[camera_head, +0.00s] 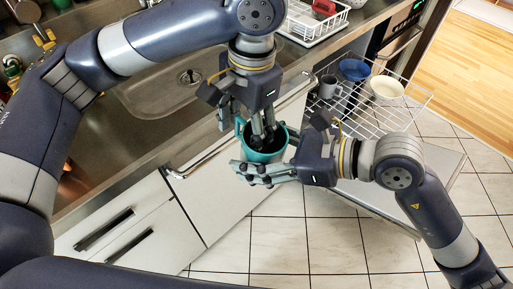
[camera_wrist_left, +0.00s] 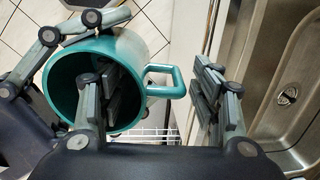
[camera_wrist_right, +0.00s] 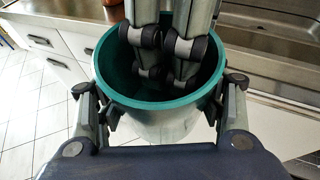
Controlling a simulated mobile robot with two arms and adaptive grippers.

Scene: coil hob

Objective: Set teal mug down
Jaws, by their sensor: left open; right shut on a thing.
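The teal mug (camera_head: 263,156) is held off the floor in front of the counter, its mouth facing up toward the head camera. My right gripper (camera_head: 262,171) is shut on the mug, with fingers on opposite sides of its body in the right wrist view (camera_wrist_right: 160,120). My left gripper (camera_head: 247,125) is above it and open. In the left wrist view, one side of its fingers reaches into the mug (camera_wrist_left: 130,45) and the other is outside, beyond the handle (camera_wrist_left: 168,80). The handle is between them. The inside bottom of the mug is hidden.
A pulled-out dishwasher rack (camera_head: 372,112) at right holds a grey mug (camera_head: 329,88), a blue bowl (camera_head: 354,70) and a cream bowl (camera_head: 387,88). The counter (camera_head: 120,128) has a sink (camera_head: 170,95) behind my left arm. A white dish rack (camera_head: 310,22) stands at the back.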

